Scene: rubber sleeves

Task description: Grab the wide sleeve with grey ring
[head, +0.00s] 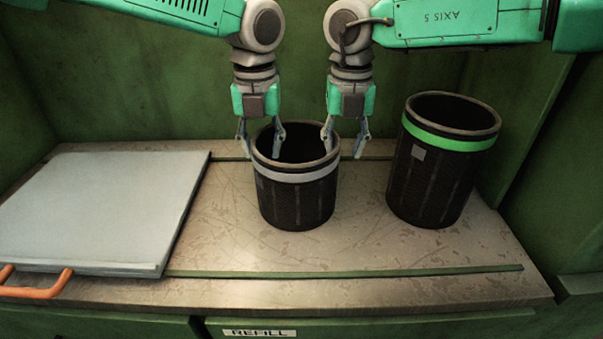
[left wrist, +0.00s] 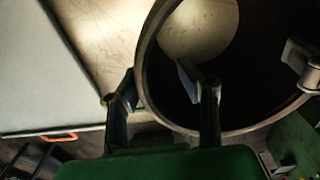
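The wide sleeve with the grey ring (head: 295,205) is a black, open-topped cylinder standing upright in the middle of the worktop. Its round rim also shows in the left wrist view (left wrist: 147,75). My left gripper (head: 261,152) points down over its left rim, one finger outside and one inside, with gaps to the wall in the wrist view. My right gripper (head: 343,150) points down over the right rim, one finger inside and one outside. Both look open. Part of my right gripper also shows in the left wrist view (left wrist: 303,68). The sleeve's far outer side is hidden.
A similar sleeve with a green ring (head: 448,142) stands to the right, clear of my right gripper. A flat grey lid (head: 105,205) with an orange handle (head: 35,291) lies on the left. The worktop's front (head: 350,250) is bare. Green walls enclose the back and sides.

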